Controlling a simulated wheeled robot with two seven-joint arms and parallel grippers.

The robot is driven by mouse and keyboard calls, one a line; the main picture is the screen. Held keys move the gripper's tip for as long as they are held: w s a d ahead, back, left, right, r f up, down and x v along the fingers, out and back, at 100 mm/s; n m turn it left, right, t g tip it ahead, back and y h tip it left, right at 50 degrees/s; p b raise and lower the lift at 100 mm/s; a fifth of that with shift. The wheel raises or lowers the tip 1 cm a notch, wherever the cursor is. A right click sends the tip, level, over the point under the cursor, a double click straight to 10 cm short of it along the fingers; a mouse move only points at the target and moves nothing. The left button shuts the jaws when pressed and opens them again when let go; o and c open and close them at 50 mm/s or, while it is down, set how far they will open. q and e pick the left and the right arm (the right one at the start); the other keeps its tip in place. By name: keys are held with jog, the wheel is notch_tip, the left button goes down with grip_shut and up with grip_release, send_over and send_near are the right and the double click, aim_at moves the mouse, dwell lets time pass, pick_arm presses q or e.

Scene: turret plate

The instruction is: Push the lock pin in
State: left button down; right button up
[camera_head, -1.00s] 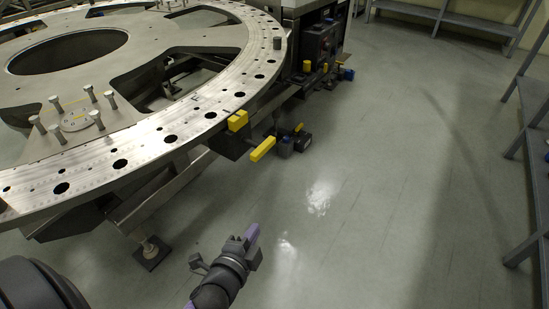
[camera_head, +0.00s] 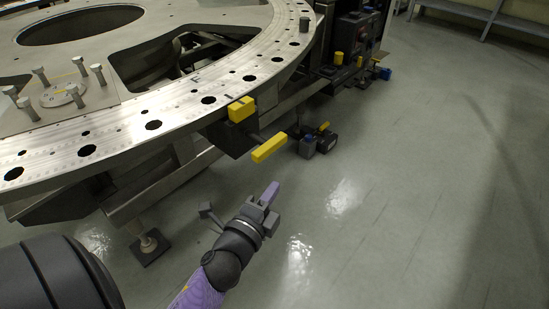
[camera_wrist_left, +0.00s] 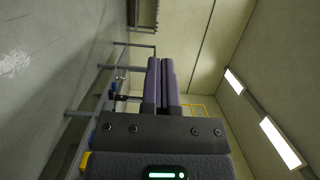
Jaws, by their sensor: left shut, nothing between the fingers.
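The lock pin's yellow handle (camera_head: 269,147) sticks out on a dark rod from a black block with a yellow top (camera_head: 241,109) at the rim of the turret plate (camera_head: 180,109). A stretch of rod shows between handle and block. My left gripper (camera_head: 269,191) is shut and empty, below the handle in the head view and apart from it. In the left wrist view its purple fingers (camera_wrist_left: 160,62) lie together, and the pin is not seen there. My right gripper is in neither view.
A dark item with a yellow part (camera_head: 317,140) sits behind the handle. A control box (camera_head: 356,37) with yellow and blue parts stands farther back. A support foot (camera_head: 150,246) rests on the floor at the left. The floor (camera_head: 420,180) to the right is clear.

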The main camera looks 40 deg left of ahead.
aim_at(261, 151)
pick_arm(q)
jog(key=w+a+b, duration=0.2)
jog(key=w+a, duration=0.3)
jog(key=w, duration=0.2)
jog(key=shift+w+a, duration=0.15)
jog(key=shift+w, duration=0.25)
jog(key=a, duration=0.3)
jog(key=shift+w+a, duration=0.15)
jog(key=shift+a, duration=0.25)
